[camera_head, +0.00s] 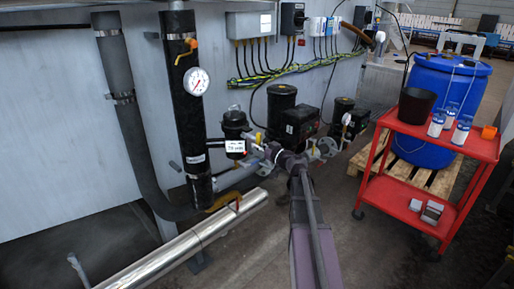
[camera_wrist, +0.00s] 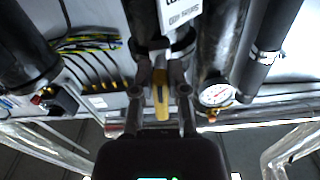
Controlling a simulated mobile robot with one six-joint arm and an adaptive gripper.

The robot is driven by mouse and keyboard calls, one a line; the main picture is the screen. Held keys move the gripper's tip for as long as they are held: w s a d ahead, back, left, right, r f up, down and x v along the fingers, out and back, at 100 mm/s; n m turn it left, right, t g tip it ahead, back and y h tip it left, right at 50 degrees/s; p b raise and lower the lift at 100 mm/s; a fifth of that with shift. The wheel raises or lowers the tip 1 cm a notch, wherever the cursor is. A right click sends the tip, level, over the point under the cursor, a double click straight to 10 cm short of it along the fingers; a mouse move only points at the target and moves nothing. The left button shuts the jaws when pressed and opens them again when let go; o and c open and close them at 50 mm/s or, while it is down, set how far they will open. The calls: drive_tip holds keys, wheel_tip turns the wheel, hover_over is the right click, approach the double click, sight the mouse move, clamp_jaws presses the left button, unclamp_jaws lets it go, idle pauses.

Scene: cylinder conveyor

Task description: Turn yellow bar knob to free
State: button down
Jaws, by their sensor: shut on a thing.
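The yellow bar knob (camera_wrist: 160,93) shows in the wrist view, pointing down the picture between the two fingers of my gripper (camera_wrist: 161,98). The fingers are shut on its sides. The knob sits below a dark fitting and a white label tag (camera_wrist: 180,12).
A black pipe with a pressure gauge (camera_head: 195,82) stands left of my gripper. A shiny metal pipe (camera_head: 185,245) runs low in front. Black motors (camera_head: 300,124) stand behind.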

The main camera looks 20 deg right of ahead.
idle(0.4)
drive_tip(key=c, duration=0.6)
unclamp_jaws()
drive_tip(key=shift+c, duration=0.2)
drive_tip(key=shift+s, duration=0.1)
drive_tip(key=v, duration=1.1)
drive_tip(key=shift+s+d, duration=0.15)
drive_tip(key=shift+s, duration=0.25)
